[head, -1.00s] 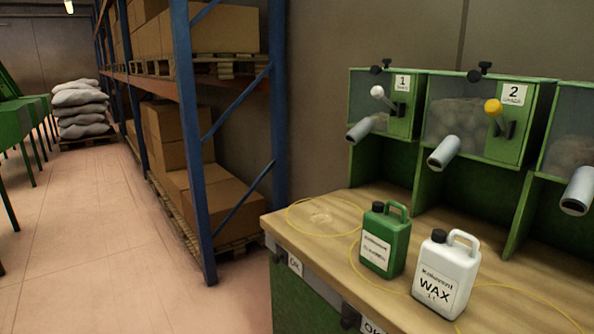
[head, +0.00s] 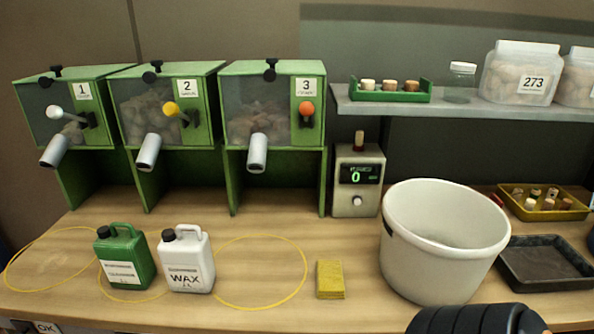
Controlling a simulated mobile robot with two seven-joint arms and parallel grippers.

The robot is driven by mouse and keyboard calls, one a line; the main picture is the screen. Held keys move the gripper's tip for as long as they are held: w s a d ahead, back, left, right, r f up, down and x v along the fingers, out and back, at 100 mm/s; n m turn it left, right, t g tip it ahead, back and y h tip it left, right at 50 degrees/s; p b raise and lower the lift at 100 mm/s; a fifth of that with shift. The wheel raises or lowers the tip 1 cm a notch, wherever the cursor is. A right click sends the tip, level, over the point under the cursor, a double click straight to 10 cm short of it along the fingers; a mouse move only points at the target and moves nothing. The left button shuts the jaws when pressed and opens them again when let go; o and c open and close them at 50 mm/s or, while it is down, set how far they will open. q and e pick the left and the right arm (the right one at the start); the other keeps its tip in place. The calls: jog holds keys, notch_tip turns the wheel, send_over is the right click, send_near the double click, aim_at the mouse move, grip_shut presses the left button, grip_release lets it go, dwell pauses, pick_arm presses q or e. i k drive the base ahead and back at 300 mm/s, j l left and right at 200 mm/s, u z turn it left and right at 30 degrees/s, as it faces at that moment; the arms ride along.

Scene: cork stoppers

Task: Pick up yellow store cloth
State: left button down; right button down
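A small yellow folded cloth (head: 330,279) lies flat on the wooden bench (head: 215,215), near its front edge. It sits left of a large white bucket and right of a yellow ring outline (head: 306,275). Nothing covers it, and there is a clear gap on both sides of it. Neither of my grippers is in the head view.
A green jug (head: 125,258) and a white wax jug (head: 187,260) stand to the left, the white bucket (head: 440,250) to the right. A black tray (head: 545,285) and a yellow tray (head: 575,212) lie farther right. Dispensers (head: 262,180) and a counter box (head: 357,183) stand behind.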

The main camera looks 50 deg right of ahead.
aim_at(329, 285)
jog(key=k+l+z, duration=0.1)
jog(key=z, duration=1.7)
jog(key=u, duration=1.2)
jog(key=z, duration=1.2)
